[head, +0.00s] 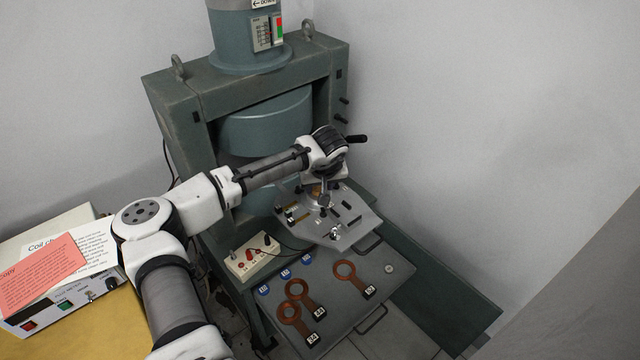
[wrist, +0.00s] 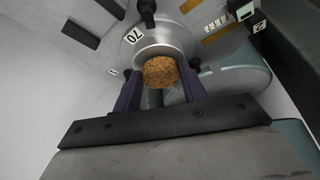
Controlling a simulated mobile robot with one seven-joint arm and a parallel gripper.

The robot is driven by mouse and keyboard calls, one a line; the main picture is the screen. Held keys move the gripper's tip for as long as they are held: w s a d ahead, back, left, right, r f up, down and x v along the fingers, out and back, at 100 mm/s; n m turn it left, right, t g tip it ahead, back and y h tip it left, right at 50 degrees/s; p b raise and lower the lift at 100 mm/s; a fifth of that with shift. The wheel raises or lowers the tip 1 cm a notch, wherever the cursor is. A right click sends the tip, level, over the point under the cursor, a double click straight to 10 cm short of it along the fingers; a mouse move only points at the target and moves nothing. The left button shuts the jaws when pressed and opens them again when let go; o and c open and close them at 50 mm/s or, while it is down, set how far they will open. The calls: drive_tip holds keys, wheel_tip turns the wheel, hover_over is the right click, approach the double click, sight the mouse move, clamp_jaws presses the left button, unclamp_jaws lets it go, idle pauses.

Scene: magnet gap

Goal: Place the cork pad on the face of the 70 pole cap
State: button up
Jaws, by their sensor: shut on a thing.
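In the wrist view my gripper (wrist: 159,82) has its two dark purple fingers on either side of a round brown cork pad (wrist: 160,71) and is shut on it. The 70 pole cap (wrist: 153,42), a silvery round piece with a "70" label, lies just beyond the pad. The pad overlaps the cap in this view, and I cannot tell whether they touch. In the head view my gripper (head: 325,176) is over the grey plate in front of the magnet, and the wrist partly hides the cap and pad.
The grey plate (head: 352,232) carries several small parts. Below it, a lower tray (head: 345,320) holds copper rings with tags (head: 345,270) and blue discs (head: 284,273). A switch box (head: 252,258) stands at its left. The magnet frame (head: 180,105) rises behind.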

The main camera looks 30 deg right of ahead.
drive_tip(key=shift+f, duration=0.15)
drive_tip(key=o, duration=0.9)
drive_tip(key=shift+o, duration=0.2)
drive_tip(key=b+v, duration=0.2)
drive_tip(key=v, duration=1)
